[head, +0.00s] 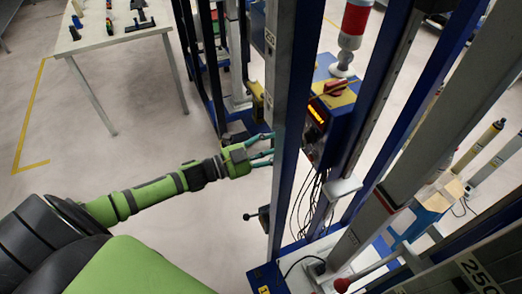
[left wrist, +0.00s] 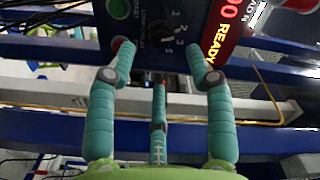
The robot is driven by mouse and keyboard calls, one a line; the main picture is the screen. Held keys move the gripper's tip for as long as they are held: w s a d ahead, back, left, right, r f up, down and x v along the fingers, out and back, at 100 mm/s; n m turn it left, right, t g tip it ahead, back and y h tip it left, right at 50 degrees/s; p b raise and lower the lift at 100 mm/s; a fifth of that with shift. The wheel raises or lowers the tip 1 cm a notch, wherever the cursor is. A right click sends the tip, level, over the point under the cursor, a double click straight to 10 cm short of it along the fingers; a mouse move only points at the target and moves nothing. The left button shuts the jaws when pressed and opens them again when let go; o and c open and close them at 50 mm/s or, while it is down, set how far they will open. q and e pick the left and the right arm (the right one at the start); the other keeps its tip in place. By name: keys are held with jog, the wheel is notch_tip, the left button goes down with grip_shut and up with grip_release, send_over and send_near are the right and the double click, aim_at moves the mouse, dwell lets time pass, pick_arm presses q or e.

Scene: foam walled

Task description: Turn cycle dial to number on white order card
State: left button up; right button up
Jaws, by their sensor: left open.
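The dark cycle dial (left wrist: 160,35) is on the control box's panel, with white numbers 1, 2 and 3 visible around its right side; its pointer setting is hard to read. My left gripper (left wrist: 160,52) is open, with two teal fingers on either side of the dial and a third below it. I cannot tell whether any finger touches the dial. In the head view my left gripper (head: 267,149) reaches right, its fingertips partly hidden behind a grey post. My right gripper is not in view.
Grey and blue frame posts (head: 287,120) stand close by the arm. Cables hang below the box. A table (head: 110,38) stands back left.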

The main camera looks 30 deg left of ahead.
pick_arm(q)
jog(key=shift+v, duration=2)
jog(key=shift+a, duration=0.1)
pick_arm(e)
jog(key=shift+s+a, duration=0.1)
